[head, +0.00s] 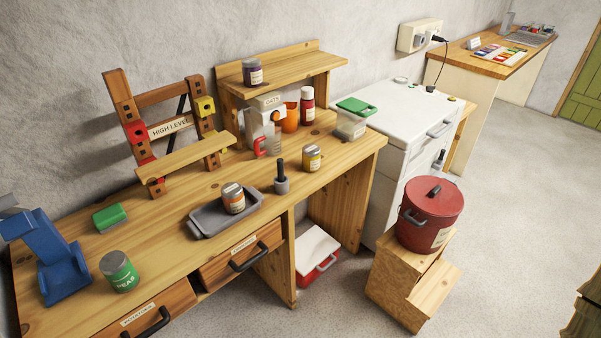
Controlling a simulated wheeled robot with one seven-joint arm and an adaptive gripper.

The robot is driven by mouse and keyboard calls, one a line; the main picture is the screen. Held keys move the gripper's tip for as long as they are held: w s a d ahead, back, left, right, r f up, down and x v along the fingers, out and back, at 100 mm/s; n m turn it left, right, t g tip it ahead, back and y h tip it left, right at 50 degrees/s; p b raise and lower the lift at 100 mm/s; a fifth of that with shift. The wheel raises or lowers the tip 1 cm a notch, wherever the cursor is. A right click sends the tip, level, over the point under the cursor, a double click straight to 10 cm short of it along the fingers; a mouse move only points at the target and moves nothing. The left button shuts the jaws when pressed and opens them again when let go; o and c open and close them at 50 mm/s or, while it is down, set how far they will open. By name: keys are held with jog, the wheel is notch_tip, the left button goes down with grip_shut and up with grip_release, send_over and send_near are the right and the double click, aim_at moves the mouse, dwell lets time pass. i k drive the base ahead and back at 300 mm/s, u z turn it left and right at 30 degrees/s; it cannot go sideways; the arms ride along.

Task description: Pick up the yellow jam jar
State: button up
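The yellow jam jar (312,158) stands upright on the wooden workbench (185,180), near its front edge and toward its right end. It has a grey lid and a yellow body with a pale label. A dark-handled tool with a grey base (281,180) stands just to its left. Free bench top shows around the jar, and nothing covers it. My gripper is not in view.
A grey tray (205,223) holding an orange-labelled jar (233,199) lies left of the tool. A raised shelf (290,68) with a purple jar (252,73) stands behind. A red pot (430,215) stands on a wooden step.

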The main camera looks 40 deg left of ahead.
aim_at(311, 153)
jog(key=k, duration=0.4)
jog(key=u, duration=1.25)
jog(key=i, duration=0.45)
jog(key=u, duration=0.05)
